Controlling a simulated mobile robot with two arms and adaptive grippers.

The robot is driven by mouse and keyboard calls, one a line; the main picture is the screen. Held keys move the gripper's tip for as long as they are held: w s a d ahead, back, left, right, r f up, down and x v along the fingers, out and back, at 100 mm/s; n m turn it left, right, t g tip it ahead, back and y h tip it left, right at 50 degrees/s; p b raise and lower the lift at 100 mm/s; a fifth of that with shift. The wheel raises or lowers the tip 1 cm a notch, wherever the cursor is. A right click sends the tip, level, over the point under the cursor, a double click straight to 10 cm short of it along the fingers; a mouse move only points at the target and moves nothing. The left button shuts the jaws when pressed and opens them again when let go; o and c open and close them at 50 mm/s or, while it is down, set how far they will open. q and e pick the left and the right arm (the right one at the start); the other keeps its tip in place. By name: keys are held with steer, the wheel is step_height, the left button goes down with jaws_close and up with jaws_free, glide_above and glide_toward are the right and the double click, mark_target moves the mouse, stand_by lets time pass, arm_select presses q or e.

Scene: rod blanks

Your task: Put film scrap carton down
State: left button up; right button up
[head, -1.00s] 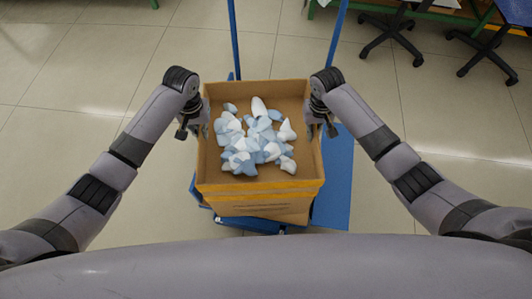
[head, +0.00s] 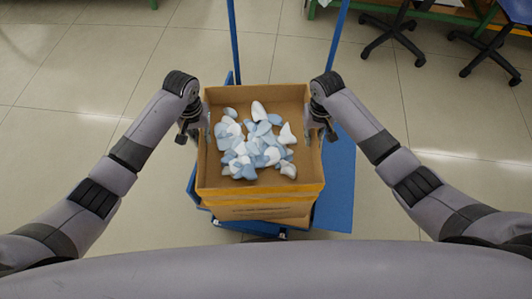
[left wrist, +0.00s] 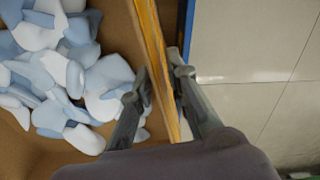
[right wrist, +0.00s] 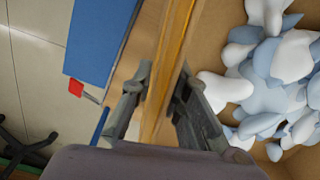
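The film scrap carton (head: 262,197), an open brown box with a yellow band near its rim, is in the middle of the head view. It holds blue and white scraps (head: 258,145). My left gripper (head: 195,135) is shut on its left wall; the left wrist view shows that wall (left wrist: 152,45) between the fingers. My right gripper (head: 319,134) is shut on its right wall, which shows between the fingers in the right wrist view (right wrist: 176,40). The carton is over a blue platform cart (head: 336,185). Its base is hidden, so I cannot tell whether it touches the deck.
The cart's two blue uprights (head: 234,42) rise behind the carton. Bare deck shows at its right. Wheeled chairs (head: 393,35) and a green-framed bench stand at the back right. The tiled floor (head: 80,110) at the left is clear. A red part (right wrist: 76,88) shows beside the deck.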

arm_select(q)
steer(key=shift+o, duration=0.7)
arm_select(e)
steer(key=shift+o, duration=0.7)
arm_select(q)
steer(key=shift+r, duration=0.1)
step_height(320, 180, up, 12)
steer(key=shift+f, duration=0.25)
steer(key=shift+r, duration=0.15)
arm_select(e)
steer(key=shift+r, duration=0.3)
step_height(320, 180, up, 12)
steer(key=shift+f, duration=0.25)
